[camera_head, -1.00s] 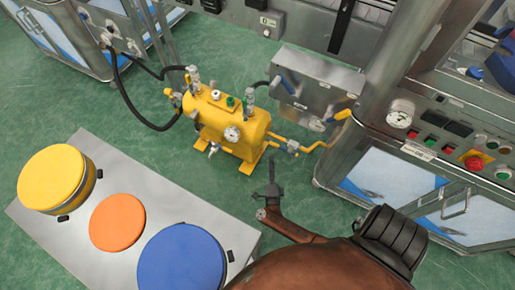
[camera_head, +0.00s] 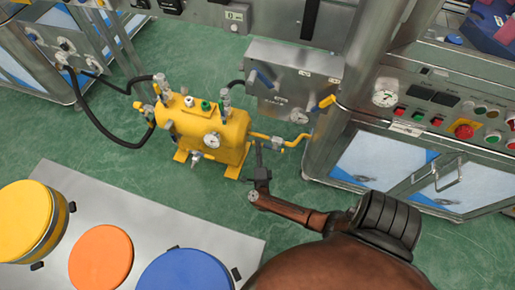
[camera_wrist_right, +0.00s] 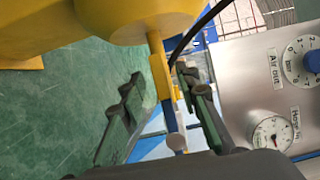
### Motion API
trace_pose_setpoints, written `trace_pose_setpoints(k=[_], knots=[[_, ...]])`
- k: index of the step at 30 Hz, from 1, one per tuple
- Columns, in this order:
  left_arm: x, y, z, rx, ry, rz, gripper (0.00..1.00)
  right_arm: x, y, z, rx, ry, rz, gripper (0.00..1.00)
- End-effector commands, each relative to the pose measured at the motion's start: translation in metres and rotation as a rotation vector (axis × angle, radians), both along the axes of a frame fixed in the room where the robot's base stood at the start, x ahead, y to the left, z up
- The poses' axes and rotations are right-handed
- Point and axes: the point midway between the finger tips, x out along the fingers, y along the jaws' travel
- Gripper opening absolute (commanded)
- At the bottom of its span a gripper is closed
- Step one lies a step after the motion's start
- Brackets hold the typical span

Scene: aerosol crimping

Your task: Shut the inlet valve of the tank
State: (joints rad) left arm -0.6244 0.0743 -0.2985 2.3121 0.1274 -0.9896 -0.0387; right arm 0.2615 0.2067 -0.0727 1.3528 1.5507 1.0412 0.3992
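The yellow tank (camera_head: 223,137) stands on the floor left of the steel panel, with a gauge on its front and fittings on top. A yellow pipe (camera_head: 292,142) runs from its right end towards the machine; the valve on this pipe is small and hard to make out. In the right wrist view, the tank's end (camera_wrist_right: 130,12) is at the top and the yellow pipe (camera_wrist_right: 158,60) runs down from it. My right gripper (camera_head: 259,165) is just in front of the pipe. Its fingers (camera_wrist_right: 160,85) are apart, with the pipe showing in the gap; contact cannot be told. My left gripper is out of view.
The steel panel (camera_head: 285,110) with gauges and blue and yellow handles is close behind the pipe. A control cabinet (camera_head: 440,120) stands right. A grey platform (camera_head: 180,225) with coloured round lids lies in front. A black hose (camera_head: 95,125) loops left of the tank. Green floor is free between.

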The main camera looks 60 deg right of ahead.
Motion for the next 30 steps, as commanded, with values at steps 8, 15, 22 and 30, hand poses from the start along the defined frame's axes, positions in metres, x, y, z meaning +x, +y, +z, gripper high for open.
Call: trace_pose_setpoints(k=[8, 15, 22, 30], knots=[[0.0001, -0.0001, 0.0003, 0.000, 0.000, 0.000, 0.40, 0.0001, 0.0003, 0.0003, -0.001, -0.001, 0.001, 0.19], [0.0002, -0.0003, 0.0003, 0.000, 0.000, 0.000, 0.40, 0.0000, 0.0005, 0.0002, 0.000, 0.000, 0.001, 0.02], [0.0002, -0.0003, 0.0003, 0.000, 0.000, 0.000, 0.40, -0.0002, 0.0006, -0.0001, 0.000, 0.000, 0.001, 0.00], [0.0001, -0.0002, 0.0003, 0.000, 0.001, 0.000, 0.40, -0.0003, 0.0007, -0.0003, 0.000, 0.000, 0.001, 0.00]])
